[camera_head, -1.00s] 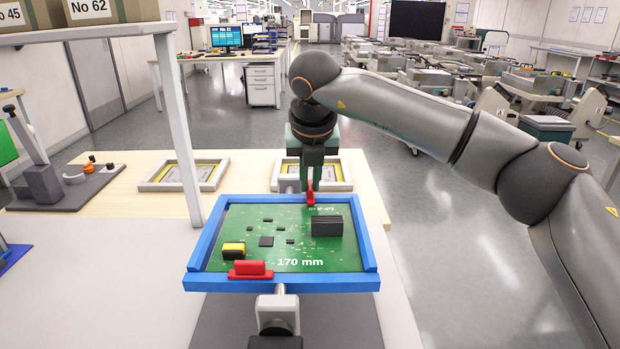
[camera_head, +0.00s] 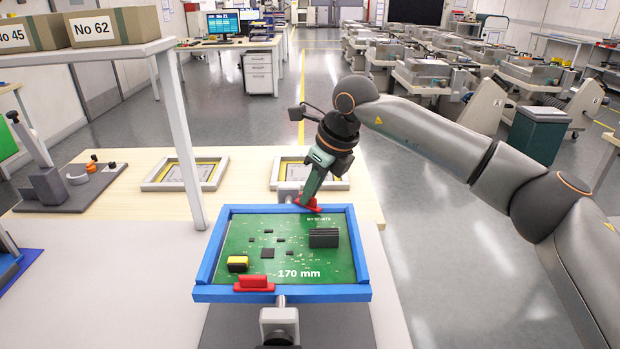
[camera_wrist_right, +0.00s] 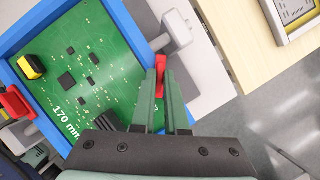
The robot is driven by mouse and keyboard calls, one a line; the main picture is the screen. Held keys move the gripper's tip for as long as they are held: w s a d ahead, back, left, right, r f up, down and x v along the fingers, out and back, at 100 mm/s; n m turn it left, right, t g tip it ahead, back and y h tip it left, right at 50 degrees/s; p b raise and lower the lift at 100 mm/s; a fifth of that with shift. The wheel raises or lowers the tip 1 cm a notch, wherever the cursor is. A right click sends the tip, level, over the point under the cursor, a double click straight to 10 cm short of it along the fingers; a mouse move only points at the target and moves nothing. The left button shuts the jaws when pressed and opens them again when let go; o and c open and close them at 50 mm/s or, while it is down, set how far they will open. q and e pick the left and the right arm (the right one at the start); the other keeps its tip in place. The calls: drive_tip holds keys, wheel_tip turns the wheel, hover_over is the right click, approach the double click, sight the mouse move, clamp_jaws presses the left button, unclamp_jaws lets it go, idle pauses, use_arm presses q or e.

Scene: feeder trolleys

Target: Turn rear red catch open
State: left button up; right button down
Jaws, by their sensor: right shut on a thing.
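The rear red catch (camera_head: 308,205) sits at the back edge of the blue frame (camera_head: 211,252), which holds a green circuit board (camera_head: 285,255). My right gripper (camera_head: 307,200) comes down on it tilted and is shut on it. In the right wrist view the red catch (camera_wrist_right: 161,75) shows between the two green fingertips (camera_wrist_right: 160,82). The fingers hide part of the catch. A second red catch (camera_head: 254,284) sits at the front edge of the frame. It also shows at the left in the right wrist view (camera_wrist_right: 15,103). My left gripper is not in view.
The board carries a yellow-black part (camera_head: 238,264) and a black block (camera_head: 324,238). The frame is held on a clamp stand (camera_head: 279,325). Two grey-framed panels (camera_head: 186,173) lie behind on the wooden bench. A shelf post (camera_head: 180,130) stands to the left.

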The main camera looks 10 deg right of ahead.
drive_tip(key=shift+w+r+n+g+y+p, duration=0.1)
drive_tip(key=shift+r+n+g+y+p, duration=0.2)
drive_tip(key=shift+n+p, duration=1.05)
drive_tip(key=shift+n, duration=0.05)
drive_tip(key=shift+n+p, duration=0.4)
drive_tip(key=shift+w+f+n+g+y+p, duration=0.1)
drive_tip(key=shift+n+g+y+p, duration=0.4)
drive_tip(key=shift+n+p, duration=0.45)
drive_tip(key=shift+d+n+g+p, duration=0.1)
drive_tip(key=shift+n+g+p, duration=0.2)
drive_tip(key=shift+n, duration=0.45)
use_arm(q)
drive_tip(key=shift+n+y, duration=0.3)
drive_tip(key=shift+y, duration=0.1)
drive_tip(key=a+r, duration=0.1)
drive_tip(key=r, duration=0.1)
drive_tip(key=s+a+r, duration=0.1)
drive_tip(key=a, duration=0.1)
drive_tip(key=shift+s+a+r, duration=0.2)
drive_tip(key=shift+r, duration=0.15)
use_arm(e)
drive_tip(key=shift+f, duration=0.1)
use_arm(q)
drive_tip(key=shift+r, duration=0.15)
use_arm(e)
drive_tip(key=shift+n, duration=0.3)
drive_tip(key=c, duration=0.9)
unclamp_jaws()
drive_tip(key=shift+f, duration=0.1)
drive_tip(key=shift+c, duration=0.2)
